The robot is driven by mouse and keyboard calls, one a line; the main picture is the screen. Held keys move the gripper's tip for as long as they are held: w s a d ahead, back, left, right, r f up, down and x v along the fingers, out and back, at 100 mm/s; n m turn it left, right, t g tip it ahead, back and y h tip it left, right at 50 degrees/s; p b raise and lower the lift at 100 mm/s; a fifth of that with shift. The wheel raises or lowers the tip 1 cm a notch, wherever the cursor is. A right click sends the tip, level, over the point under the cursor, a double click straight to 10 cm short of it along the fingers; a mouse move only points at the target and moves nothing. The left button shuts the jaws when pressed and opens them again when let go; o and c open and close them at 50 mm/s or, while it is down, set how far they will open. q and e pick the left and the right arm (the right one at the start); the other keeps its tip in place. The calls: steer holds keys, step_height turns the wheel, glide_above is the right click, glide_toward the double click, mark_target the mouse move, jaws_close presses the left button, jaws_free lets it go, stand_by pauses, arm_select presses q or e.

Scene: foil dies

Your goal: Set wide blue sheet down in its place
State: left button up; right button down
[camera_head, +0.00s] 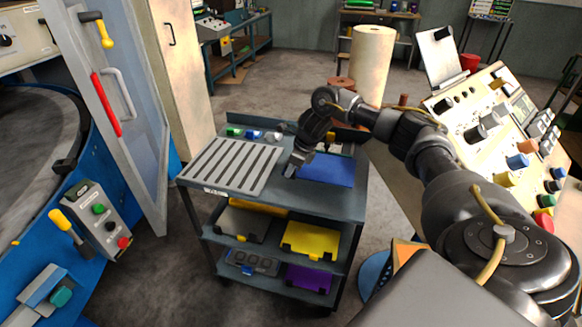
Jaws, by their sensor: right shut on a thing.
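The wide blue sheet (328,171) is at the right part of the cart's top, beside the slotted grey rack. It looks flat and level, and I cannot tell whether it touches the top or hangs just above it. My right gripper (291,170) points down at the sheet's left edge and is shut on it. The wrist hides the sheet's far left corner. The cart top (233,203) is dark grey. My left gripper is not in view.
The slotted grey rack (232,165) fills the cart top's left. Small coloured items (252,134) line its back edge. Lower shelves hold a yellow sheet (311,240) and a purple one (309,279). A control console (500,130) stands right, an open cabinet door (135,130) left.

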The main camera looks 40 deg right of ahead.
mark_target(292, 179)
steer(key=shift+f+b, duration=1.3)
steer(key=shift+f, duration=0.8)
steer(key=shift+f+b, duration=0.45)
steer(key=shift+f, duration=0.1)
steer(key=c, duration=1.4)
jaws_free()
steer(key=shift+o, duration=0.2)
steer(key=v, duration=1.1)
steer(key=shift+f, duration=0.1)
